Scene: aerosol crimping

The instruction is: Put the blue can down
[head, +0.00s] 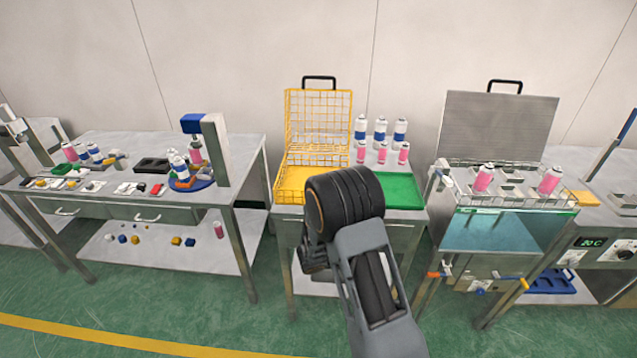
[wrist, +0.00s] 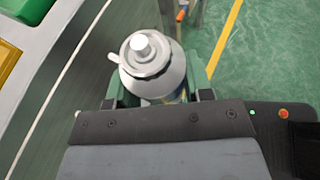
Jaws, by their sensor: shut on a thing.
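In the wrist view my gripper (wrist: 158,97) is shut around a can (wrist: 152,72), seen from above. The can has a grey-silver domed top, a white nozzle and a small side tab. Its body is mostly hidden, so its blue colour is hard to confirm. Floor shows beyond the can, so it is held in the air. In the head view my arm hides the gripper and the held can, in front of the middle table (head: 405,222).
The middle table bears an open yellow wire basket (head: 318,118), a green tray (head: 402,190) and several blue-white and pink cans (head: 380,130). A water bath (head: 495,232) with pink cans stands right. A cluttered workbench (head: 110,200) stands left. Green floor is clear in front.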

